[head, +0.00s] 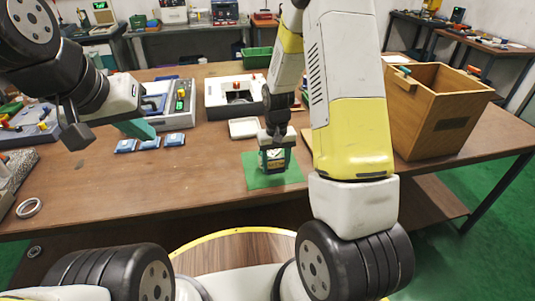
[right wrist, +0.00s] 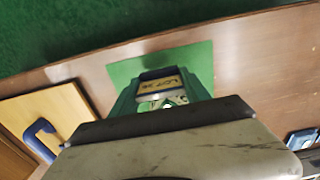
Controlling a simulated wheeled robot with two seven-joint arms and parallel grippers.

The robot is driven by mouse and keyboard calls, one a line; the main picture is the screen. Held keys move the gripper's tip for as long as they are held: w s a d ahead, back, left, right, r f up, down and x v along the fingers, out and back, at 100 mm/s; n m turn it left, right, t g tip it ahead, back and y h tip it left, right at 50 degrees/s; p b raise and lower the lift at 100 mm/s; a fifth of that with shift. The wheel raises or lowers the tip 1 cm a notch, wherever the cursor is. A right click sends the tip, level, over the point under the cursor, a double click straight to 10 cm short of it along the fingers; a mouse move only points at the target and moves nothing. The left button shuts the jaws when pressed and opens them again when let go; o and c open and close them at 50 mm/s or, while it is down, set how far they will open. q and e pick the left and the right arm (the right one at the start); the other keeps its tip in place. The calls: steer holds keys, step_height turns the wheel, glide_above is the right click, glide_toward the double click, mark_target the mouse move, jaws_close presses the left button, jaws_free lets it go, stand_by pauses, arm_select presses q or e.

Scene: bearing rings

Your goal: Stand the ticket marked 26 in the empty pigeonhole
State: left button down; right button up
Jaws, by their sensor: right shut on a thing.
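My right gripper (head: 274,160) is shut on a dark ticket with a yellow label, low over a green mat (head: 258,182). The ticket (right wrist: 160,88) shows between its green fingers in the right wrist view. The label reads LOT and a number too blurred to be sure of. I cannot tell whether the ticket touches the mat. Blue and white tickets or blocks (head: 149,143) lie in a row at the left. My left gripper (head: 136,128) hangs near them; its green fingers are partly hidden and their opening is unclear. I cannot make out an empty pigeonhole.
A tall wooden box (head: 432,115) stands at the right. A white tray (head: 244,128) lies behind the right gripper, with a white device (head: 226,103) beyond it. A metal ring (head: 29,208) lies at the left front. The table between ring and mat is clear.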

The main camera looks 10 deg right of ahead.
mark_target(275, 170)
steer(key=shift+w, duration=0.35)
steer(key=shift+w+f, duration=0.1)
steer(key=shift+f, duration=1.7)
steer(key=shift+f, duration=0.1)
steer(key=o, duration=1.4)
